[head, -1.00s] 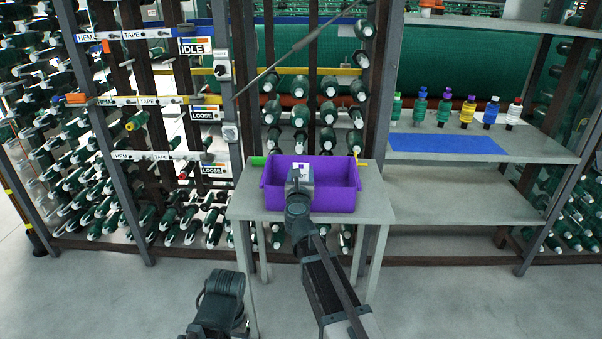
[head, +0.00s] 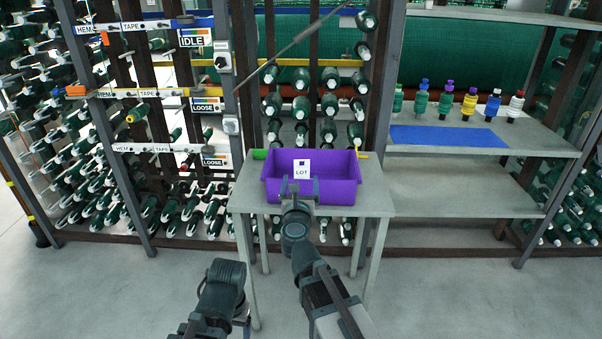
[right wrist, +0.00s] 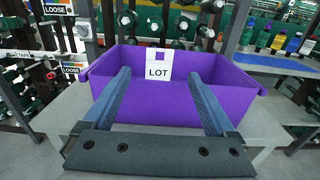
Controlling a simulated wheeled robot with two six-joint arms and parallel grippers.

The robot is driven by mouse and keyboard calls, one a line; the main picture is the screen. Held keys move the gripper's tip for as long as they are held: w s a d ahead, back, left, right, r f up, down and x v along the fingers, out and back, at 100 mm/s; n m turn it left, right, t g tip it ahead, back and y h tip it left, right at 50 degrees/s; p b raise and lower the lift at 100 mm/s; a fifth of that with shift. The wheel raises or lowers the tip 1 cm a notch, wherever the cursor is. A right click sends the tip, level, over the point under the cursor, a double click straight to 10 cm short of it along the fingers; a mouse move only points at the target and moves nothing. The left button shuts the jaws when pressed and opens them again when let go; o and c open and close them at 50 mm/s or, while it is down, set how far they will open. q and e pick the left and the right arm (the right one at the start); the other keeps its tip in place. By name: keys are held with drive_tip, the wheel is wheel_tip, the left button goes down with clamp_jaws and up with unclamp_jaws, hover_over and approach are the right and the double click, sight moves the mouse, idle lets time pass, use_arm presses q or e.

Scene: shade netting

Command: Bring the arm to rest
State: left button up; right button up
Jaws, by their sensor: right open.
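My right gripper (head: 300,184) is open and empty at the near side of the purple bin (head: 338,197). Its two fingers point toward the bin, and in the right wrist view the open jaws (right wrist: 158,76) show nothing between them but the bin behind. The bin (right wrist: 236,76) stands upright on a small grey table (head: 377,204). A white card marked LOT (head: 302,168) shows at the bin's middle; I cannot tell which wall bears it. My left arm shows at the bottom of the head view, but its gripper is not visible.
A green-and-yellow rod shows behind the bin, its green end (head: 259,154) at the left. Racks of green spools stand behind and left. Several coloured bottles and a blue mat (head: 447,137) are on the right shelf (head: 548,145). The floor around the table is clear.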

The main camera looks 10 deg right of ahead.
sight(302, 167)
drive_tip(key=shift+s+a, duration=0.2)
drive_tip(key=shift+s, duration=0.45)
drive_tip(key=shift+w, duration=0.2)
drive_tip(key=x, duration=1.2)
drive_tip(key=shift+f, duration=0.3)
drive_tip(key=shift+s+f+b, duration=0.1)
drive_tip(key=shift+f+b, duration=0.25)
drive_tip(key=shift+b, duration=0.2)
drive_tip(key=shift+s+r, duration=0.1)
drive_tip(key=shift+s, duration=0.05)
